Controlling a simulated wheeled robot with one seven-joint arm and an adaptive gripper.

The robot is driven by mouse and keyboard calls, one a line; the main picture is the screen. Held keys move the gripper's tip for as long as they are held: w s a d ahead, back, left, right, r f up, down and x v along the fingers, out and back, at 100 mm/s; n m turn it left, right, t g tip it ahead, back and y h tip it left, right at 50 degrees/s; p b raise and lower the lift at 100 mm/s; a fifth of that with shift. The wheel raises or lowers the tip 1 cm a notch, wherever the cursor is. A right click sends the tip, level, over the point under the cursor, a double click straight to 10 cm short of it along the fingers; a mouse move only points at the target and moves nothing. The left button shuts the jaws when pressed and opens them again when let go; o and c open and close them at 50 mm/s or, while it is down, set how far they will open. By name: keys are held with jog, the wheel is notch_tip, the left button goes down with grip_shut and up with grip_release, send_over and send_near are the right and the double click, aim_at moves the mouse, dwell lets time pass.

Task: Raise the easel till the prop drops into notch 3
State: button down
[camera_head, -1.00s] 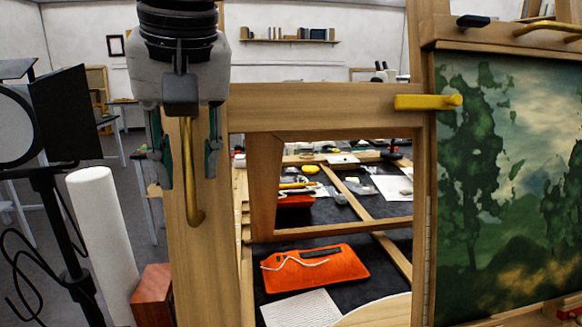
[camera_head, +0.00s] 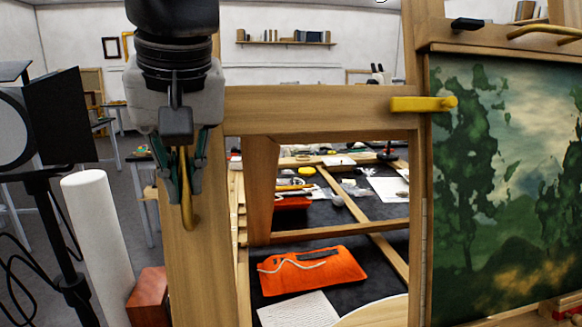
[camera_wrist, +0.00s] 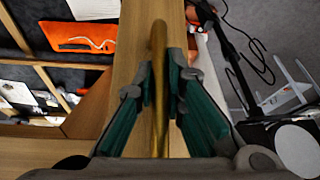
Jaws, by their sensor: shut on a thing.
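The wooden easel frame (camera_head: 320,110) stands in front of me, with a green landscape painting (camera_head: 505,180) on its right part. A brass hooked bar (camera_head: 188,213) runs down the left upright (camera_head: 205,270). My gripper (camera_head: 187,195) is at this bar, fingers pointing down and closed in on both sides of it. In the wrist view the teal-padded fingers (camera_wrist: 163,95) flank the brass bar (camera_wrist: 158,42), which extends past their tips over the wood. A yellow peg (camera_head: 425,104) sits on the frame's right side. I cannot make out the prop or its notches.
A white roll (camera_head: 98,235), a reddish wooden block (camera_head: 147,297) and a black lamp stand (camera_head: 60,225) are close on the left.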

jog(key=shift+s+d+r+p, duration=0.15)
jog(key=shift+s+p, duration=0.1)
jog(key=shift+s, duration=0.3)
jog(key=shift+s+d+p, duration=0.15)
jog(key=shift+s+p, duration=0.05)
jog(key=shift+s, duration=0.35)
jog(key=c, duration=1.7)
grip_release()
jog(key=shift+w, duration=0.2)
jog(key=shift+o, duration=0.2)
jog(key=shift+r, duration=0.1)
jog(key=v, duration=1.1)
jog(key=shift+s+r, duration=0.25)
jog(key=shift+s, duration=0.1)
jog(key=shift+d, duration=0.2)
